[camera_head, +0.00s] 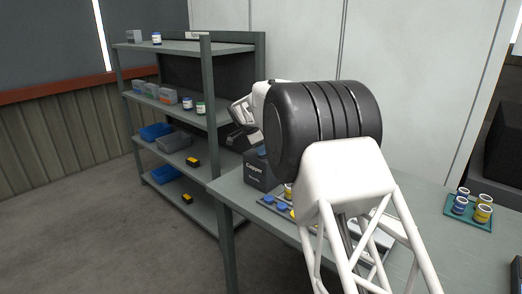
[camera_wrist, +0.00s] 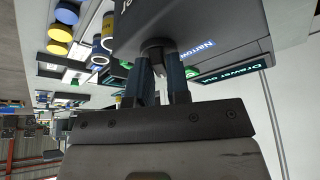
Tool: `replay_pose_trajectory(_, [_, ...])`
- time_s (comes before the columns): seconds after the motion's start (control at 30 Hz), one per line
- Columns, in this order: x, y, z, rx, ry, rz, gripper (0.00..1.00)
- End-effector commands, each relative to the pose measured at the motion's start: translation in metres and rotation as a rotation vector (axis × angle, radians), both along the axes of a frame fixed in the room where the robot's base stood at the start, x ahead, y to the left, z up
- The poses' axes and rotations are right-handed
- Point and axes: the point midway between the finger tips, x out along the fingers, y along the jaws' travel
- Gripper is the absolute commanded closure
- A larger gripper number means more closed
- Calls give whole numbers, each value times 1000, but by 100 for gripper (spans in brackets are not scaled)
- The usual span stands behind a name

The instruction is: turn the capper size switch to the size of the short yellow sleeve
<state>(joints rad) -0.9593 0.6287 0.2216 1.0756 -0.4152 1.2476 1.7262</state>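The dark capper (camera_head: 258,170) stands at the left end of the table in the head view. In the wrist view its dark housing (camera_wrist: 235,22) fills the top, with a blue "Narrow" label (camera_wrist: 195,48) beside the size switch (camera_wrist: 154,44), a small dark knob. My gripper (camera_wrist: 157,62) is at the knob, its fingers close together with a narrow gap and their tips on either side of it. It appears shut on the knob, whose pointing direction is hidden. On the green mat (camera_head: 455,215) at the right stand yellow sleeves (camera_head: 483,215) and blue sleeves (camera_head: 459,207); which yellow one is short is hard to tell.
A grey shelf rack (camera_head: 205,120) with bins and jars stands left of the table. A tray with blue and yellow pieces (camera_head: 268,199) lies before the capper. The table between my arm and the mat is mostly clear.

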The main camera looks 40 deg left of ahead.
Motion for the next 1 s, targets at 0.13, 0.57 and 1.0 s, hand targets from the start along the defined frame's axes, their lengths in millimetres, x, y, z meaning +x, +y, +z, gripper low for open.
replay_pose_trajectory(0.13, [-1, -1, -5, -6, 4, 0, 61])
replay_pose_trajectory(0.57, [-1, 0, 1, -2, 2, 1, 61])
replay_pose_trajectory(1.0, [-15, 11, 43, -2, 2, 1, 61])
